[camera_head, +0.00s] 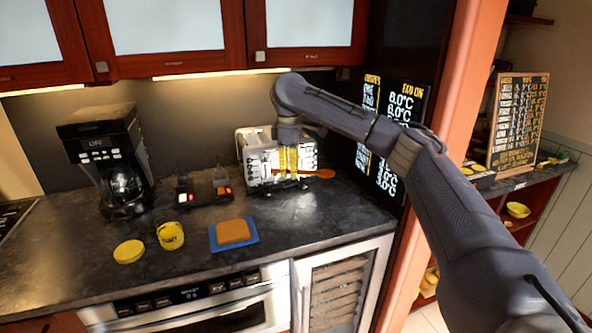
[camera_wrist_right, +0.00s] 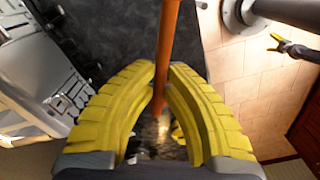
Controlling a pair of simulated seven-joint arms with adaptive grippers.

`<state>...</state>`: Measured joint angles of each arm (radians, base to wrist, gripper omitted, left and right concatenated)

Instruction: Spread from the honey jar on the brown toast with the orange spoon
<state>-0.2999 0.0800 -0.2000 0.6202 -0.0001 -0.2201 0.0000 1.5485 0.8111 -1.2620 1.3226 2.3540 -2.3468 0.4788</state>
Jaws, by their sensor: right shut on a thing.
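My right gripper (camera_head: 289,172) has yellow fingers and is shut on the orange spoon (camera_head: 319,173), holding it above the back of the counter. In the right wrist view the spoon's handle (camera_wrist_right: 166,50) runs between the fingers (camera_wrist_right: 160,95). The open yellow honey jar (camera_head: 171,237) stands on the counter, left of the brown toast (camera_head: 233,231). The toast lies flat on a blue square mat or plate (camera_head: 250,242). A small dark and yellow part, apparently my left gripper (camera_wrist_right: 288,46), shows far off in the right wrist view; its jaw state is unclear.
A round yellow lid (camera_head: 129,252) lies left of the jar. A coffee maker (camera_head: 107,155) stands at the back left, with small dark devices (camera_head: 203,190) beside it. A silver toaster (camera_head: 258,160) is behind the gripper. The counter right of the toast is clear.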

